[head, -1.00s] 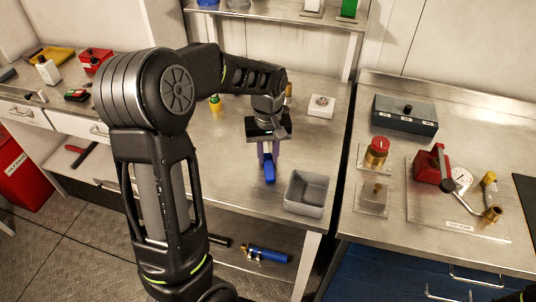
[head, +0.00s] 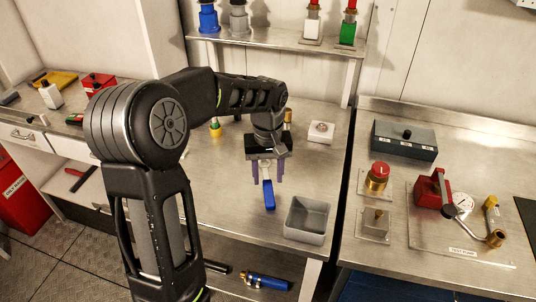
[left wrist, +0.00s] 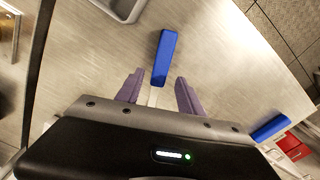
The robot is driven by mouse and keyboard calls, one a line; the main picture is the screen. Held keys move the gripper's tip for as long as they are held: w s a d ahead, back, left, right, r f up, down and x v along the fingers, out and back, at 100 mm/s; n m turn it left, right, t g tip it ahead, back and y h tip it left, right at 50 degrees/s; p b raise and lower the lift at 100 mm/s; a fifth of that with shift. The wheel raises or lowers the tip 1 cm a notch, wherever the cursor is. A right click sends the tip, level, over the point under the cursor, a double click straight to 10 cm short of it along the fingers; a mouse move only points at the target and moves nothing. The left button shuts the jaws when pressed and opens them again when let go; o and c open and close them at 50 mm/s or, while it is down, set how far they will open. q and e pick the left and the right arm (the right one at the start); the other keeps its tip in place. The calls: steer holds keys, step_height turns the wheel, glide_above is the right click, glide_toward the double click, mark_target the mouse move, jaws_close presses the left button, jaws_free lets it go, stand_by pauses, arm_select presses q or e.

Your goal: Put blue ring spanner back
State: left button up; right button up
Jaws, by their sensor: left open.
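The blue ring spanner (head: 269,195) appears to lie on the steel bench, left of the grey open box (head: 309,219). Its blue handle points toward the bench's front edge. My left gripper (head: 267,177) is over its far end, pointing down, with its purple fingers spread apart on either side. In the left wrist view the blue handle (left wrist: 165,57) reaches out beyond the open fingers (left wrist: 159,78), with gaps on both sides of its pale metal shank. The ring end is hidden under the gripper body. My right gripper is not in view.
A white block (head: 320,132) and a small yellow-green item (head: 215,129) are further back on the bench. A test pump (head: 433,188) and a red-knobbed valve (head: 377,176) stand on the right bench. Another blue item (left wrist: 270,127) shows in the left wrist view.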

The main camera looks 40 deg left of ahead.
mark_target(268, 186)
arm_select(q)
step_height(268, 186, up, 9)
stand_by(0.3)
